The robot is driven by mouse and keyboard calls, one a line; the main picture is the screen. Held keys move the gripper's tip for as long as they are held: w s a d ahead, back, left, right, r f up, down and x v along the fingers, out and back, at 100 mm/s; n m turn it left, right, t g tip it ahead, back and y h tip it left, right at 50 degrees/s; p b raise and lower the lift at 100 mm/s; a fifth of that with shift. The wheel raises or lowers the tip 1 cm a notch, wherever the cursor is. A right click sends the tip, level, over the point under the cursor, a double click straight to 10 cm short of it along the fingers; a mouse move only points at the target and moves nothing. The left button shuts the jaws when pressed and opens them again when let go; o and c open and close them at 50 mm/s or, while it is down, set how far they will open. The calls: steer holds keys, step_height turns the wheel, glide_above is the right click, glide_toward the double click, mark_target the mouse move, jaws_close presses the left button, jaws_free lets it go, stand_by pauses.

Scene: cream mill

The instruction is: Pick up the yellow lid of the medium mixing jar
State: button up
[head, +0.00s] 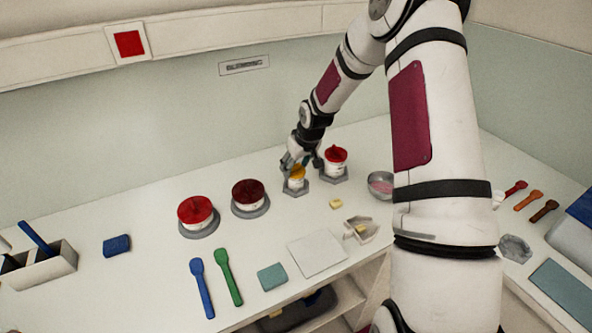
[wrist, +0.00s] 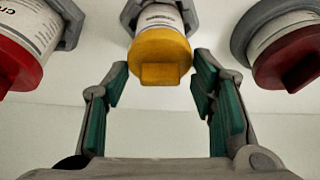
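The yellow lid (wrist: 160,55) sits on a white labelled jar (wrist: 158,15) and has a square knob. In the head view the yellow lid (head: 297,172) shows on its jar, in a grey holder (head: 295,189) at the back of the counter. My gripper (wrist: 160,82) is open, with its green-padded fingers apart and the knob of the lid between and just beyond their tips. Nothing is held. In the head view my gripper (head: 301,160) is at the jar and partly covers it.
A red-lidded jar (head: 336,156) stands close on the right, and a dark red-lidded jar (head: 249,194) on the left. Another red-lidded jar (head: 196,211) is further left. A metal bowl (head: 379,184) is to the right. The counter front holds a white square (head: 317,253) and spoons.

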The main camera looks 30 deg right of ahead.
steer(key=shift+r, duration=0.1)
stand_by(0.3)
steer(key=shift+r, duration=0.55)
step_height(320, 180, up, 2)
steer(key=shift+r+b, duration=0.1)
steer(key=shift+b, duration=0.35)
steer(key=s+r+p, duration=0.1)
steer(key=s+r, duration=0.1)
steer(key=s, duration=1.4)
steer(key=shift+p, duration=0.4)
steer(key=shift+r+p, duration=0.65)
steer(key=shift+r, duration=0.25)
step_height(320, 180, up, 3)
steer(key=shift+f+p, duration=0.15)
steer(key=shift+p, duration=0.8)
